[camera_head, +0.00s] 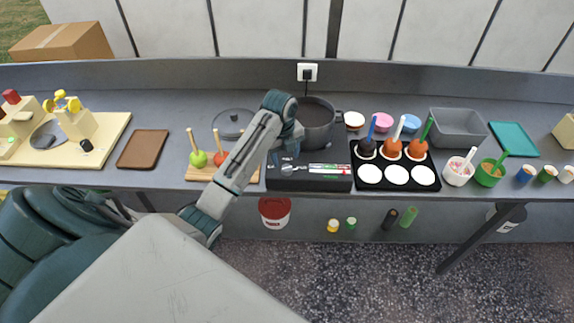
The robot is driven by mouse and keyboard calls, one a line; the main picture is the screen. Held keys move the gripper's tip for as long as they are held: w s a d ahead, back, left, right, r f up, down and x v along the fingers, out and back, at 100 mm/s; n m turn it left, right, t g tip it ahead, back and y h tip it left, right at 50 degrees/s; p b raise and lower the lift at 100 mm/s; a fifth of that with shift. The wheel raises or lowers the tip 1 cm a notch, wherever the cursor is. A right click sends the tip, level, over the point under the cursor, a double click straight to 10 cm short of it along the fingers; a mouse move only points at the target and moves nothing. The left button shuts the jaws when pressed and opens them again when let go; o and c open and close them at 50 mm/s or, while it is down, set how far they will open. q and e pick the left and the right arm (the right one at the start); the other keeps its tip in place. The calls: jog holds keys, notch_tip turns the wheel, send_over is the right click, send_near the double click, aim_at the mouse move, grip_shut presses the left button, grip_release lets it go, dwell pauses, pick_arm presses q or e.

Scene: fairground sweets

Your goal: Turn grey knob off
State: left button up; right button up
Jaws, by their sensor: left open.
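A black cooker (310,183) stands at the front of the counter with a dark pot (318,122) behind its front panel. A grey knob (287,168) shows on the left of that panel, small and partly hard to make out. My left gripper (284,154) points down just above and behind the knob. It is open, and I see nothing held in it. I cannot tell whether its fingers touch the knob. My forearm hides part of the cooker's left side. My right gripper is not in view.
Toffee apples on a wooden board (193,172) stand close left of my forearm. A black tray (370,172) with dipped apples is right of the cooker. A grey bin (460,123) and several cups stand farther right. A brown tray (143,149) lies left.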

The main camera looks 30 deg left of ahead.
aim_at(287, 168)
pick_arm(q)
jog(key=shift+w+d+f+p, duration=0.15)
jog(key=shift+f+p, duration=0.5)
jog(key=shift+f, duration=1.9)
jog(key=c, duration=1)
